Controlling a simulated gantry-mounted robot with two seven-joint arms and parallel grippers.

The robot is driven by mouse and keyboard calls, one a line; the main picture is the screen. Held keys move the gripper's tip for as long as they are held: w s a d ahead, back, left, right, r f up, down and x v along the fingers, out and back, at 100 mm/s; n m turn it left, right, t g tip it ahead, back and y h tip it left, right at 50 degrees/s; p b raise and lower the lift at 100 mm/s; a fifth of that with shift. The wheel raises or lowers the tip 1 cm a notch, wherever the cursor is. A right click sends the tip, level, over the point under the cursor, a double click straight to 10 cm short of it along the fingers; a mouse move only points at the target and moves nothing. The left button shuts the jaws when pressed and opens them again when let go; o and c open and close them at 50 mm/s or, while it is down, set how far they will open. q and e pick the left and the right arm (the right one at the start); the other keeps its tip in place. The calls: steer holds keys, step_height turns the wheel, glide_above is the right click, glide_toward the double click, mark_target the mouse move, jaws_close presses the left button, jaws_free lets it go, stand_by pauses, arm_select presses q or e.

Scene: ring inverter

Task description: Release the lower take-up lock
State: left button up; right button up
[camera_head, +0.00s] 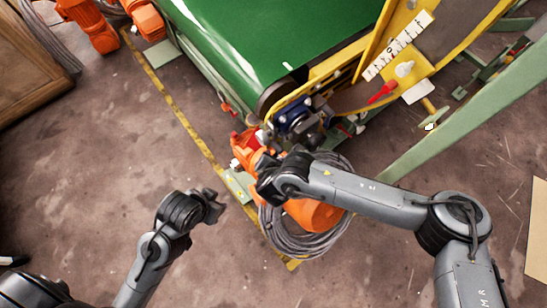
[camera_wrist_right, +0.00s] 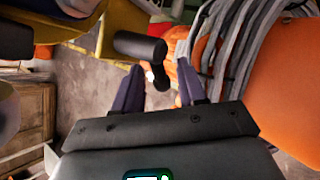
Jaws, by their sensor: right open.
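In the right wrist view, a black cylindrical handle (camera_wrist_right: 140,45) with a short arm bent downward shows just beyond my right gripper (camera_wrist_right: 158,70). The gripper's two dark fingers are apart, and the bent end of the handle shows between them, with no grip on it. I cannot tell for certain that this handle is the lower take-up lock. In the head view my right gripper (camera_head: 266,182) is beside the conveyor's end, over the orange machine; its fingertips are hard to make out. My left gripper (camera_head: 210,204) hangs above bare floor, its jaw state unclear.
The green conveyor belt (camera_head: 270,38) ends in a yellow frame with a red lever (camera_head: 382,91) and a white knob (camera_head: 404,69). A coil of grey cable (camera_head: 292,243) surrounds part of an orange machine (camera_head: 316,216). A green beam (camera_head: 465,115) slants at right.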

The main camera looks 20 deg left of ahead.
arm_select(q)
steer(key=shift+r, duration=0.1)
arm_select(e)
steer(key=shift+r, duration=0.1)
arm_select(q)
step_height(320, 180, up, 7)
steer(key=p, duration=0.7)
arm_select(e)
steer(key=v, duration=1)
steer(key=shift+s+r, duration=0.2)
steer(key=shift+s, duration=0.05)
arm_select(q)
steer(key=shift+c, duration=0.2)
arm_select(e)
steer(key=shift+d, duration=0.15)
